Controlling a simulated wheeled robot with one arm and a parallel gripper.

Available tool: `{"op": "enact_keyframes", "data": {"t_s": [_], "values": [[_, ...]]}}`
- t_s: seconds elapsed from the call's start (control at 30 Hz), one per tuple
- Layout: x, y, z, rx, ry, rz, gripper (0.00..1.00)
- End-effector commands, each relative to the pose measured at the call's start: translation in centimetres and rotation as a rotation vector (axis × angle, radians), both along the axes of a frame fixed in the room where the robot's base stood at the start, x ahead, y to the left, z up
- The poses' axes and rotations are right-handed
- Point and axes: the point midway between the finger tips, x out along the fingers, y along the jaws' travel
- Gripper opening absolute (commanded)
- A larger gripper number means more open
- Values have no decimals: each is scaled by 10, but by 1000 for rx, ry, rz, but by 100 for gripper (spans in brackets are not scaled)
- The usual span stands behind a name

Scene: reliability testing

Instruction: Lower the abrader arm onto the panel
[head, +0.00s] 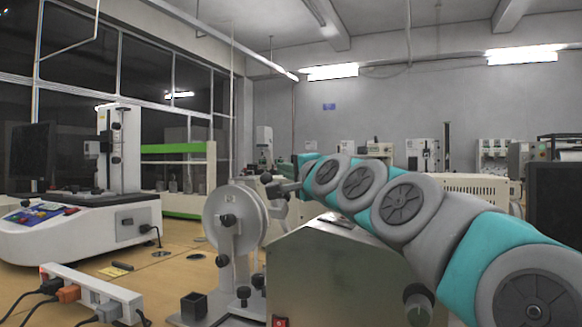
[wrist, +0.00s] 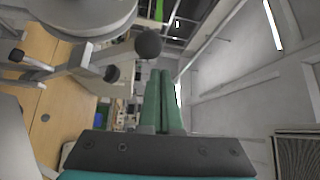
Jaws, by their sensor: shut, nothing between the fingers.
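The abrader is a metal box (head: 335,275) with a round grey disc (head: 225,210) on its left side. The disc also shows at the top left of the wrist view (wrist: 85,15). A grey abrader arm with dark knobs (head: 277,190) stands beside the disc; a round black knob (wrist: 148,43) shows up close in the wrist view. My gripper (wrist: 160,73) is shut and empty, its green fingers together, with the knob left of and above the fingertips, apart from them in the picture. In the head view my arm reaches over the box and mostly hides the gripper. I cannot make out the panel.
A power strip (head: 92,295) with plugs and a small black open box (head: 194,306) lie on the wooden table at the left front. A white testing machine (head: 90,225) stands at the far left. A dark monitor (head: 555,205) is at the right.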

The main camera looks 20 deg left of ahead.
Motion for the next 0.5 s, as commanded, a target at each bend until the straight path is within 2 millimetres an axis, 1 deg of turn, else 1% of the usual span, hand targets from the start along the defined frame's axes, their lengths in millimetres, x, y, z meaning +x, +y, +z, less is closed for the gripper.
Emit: {"op": "enact_keyframes", "data": {"t_s": [0.13,0.5], "values": [[-7,1,-8,-1,3,-1,0],[-9,1,-8,-1,3,-2,0]]}}
